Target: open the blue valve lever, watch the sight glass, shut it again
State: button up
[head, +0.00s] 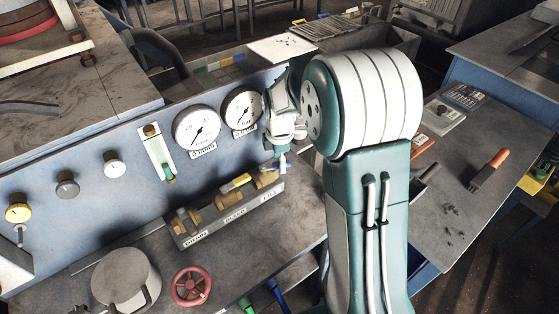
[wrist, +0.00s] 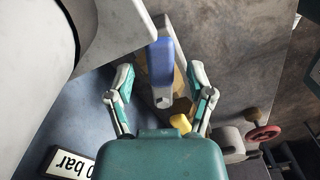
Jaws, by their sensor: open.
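The blue valve lever (wrist: 161,65) shows in the wrist view between the two open fingers of my gripper (wrist: 160,72), with a visible gap on either side. In the head view my gripper (head: 281,148) is at the right end of the valve block (head: 228,212), and a small part of the blue lever (head: 284,163) shows below it. A yellow lever (head: 236,183) sits on the brass valve to its left. The sight glass (head: 158,153) is an upright pale tube with green at its bottom, on the blue panel left of the gauges.
Two round gauges (head: 197,126) (head: 242,109) are on the panel close to my gripper. A red handwheel (head: 191,286) and a grey round lidded pot (head: 125,277) are on the bench in front. A side table (head: 455,190) at right holds an orange-handled tool (head: 489,170).

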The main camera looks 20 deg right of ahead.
aim_at(279, 163)
notch_tip(279, 163, up, 12)
jog(key=shift+f, duration=0.15)
jog(key=shift+w, duration=0.1)
